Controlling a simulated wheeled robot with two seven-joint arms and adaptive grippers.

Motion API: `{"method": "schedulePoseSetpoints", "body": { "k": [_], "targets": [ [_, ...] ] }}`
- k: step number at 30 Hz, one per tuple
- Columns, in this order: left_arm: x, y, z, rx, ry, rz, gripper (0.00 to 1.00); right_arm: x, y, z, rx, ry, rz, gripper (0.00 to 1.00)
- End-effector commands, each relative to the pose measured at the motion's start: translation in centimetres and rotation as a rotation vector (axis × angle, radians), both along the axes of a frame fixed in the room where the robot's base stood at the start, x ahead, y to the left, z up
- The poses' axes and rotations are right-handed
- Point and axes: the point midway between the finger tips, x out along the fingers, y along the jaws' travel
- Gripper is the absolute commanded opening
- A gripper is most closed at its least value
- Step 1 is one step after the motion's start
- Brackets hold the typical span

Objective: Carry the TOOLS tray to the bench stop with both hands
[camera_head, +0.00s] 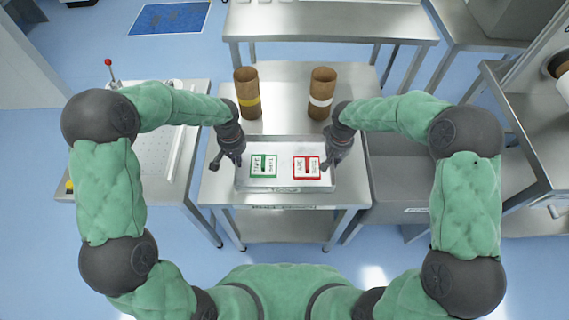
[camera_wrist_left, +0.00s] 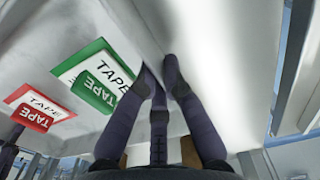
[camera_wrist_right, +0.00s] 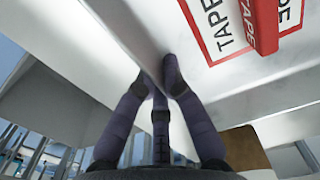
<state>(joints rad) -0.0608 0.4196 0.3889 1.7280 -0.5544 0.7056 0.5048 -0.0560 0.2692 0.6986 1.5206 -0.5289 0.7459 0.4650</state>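The metal tray (camera_head: 285,182) lies over the front of a steel table, with a label on its front wall that is too small to read. Inside it sit a green-framed TAPE marking with a green block (camera_head: 263,166) and a red-framed one with a red block (camera_head: 306,168). My left gripper (camera_head: 229,162) is at the tray's left wall; in the left wrist view its fingers (camera_wrist_left: 160,75) close on either side of that wall. My right gripper (camera_head: 333,162) is at the right wall; in the right wrist view its fingers (camera_wrist_right: 158,75) pinch that wall. Whether the tray touches the table is hidden.
Two brown cardboard tubes stand behind the tray, one with a yellow band (camera_head: 248,100), one with a white band (camera_head: 321,100). A steel bench (camera_head: 330,22) stands beyond the table. A side table (camera_head: 150,150) is at left, a grey bin (camera_head: 395,180) at right.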

Motion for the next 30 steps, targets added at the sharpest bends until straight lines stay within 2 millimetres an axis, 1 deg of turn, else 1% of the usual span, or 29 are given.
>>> {"method": "schedulePoseSetpoints", "body": {
  "k": [11, 16, 20, 30],
  "targets": [
    [0.1, 0.0, 0.2, 0.000, -0.002, 0.000, 0.00, 0.1, 0.0, 0.2, 0.000, -0.002, 0.000, 0.00],
    [0.1, 0.0, 0.6, -0.001, -0.002, 0.000, 0.00, 0.1, 0.0, 0.6, 0.000, -0.002, 0.000, 0.00],
    [0.1, 0.0, 1.3, -0.001, -0.002, 0.000, 0.00, 0.1, 0.0, 1.3, 0.001, -0.002, 0.000, 0.00],
    [0.1, 0.0, 4.0, -0.001, -0.002, 0.000, 0.00, 0.1, 0.0, 4.0, 0.001, -0.002, 0.000, 0.00]
  ]
}}
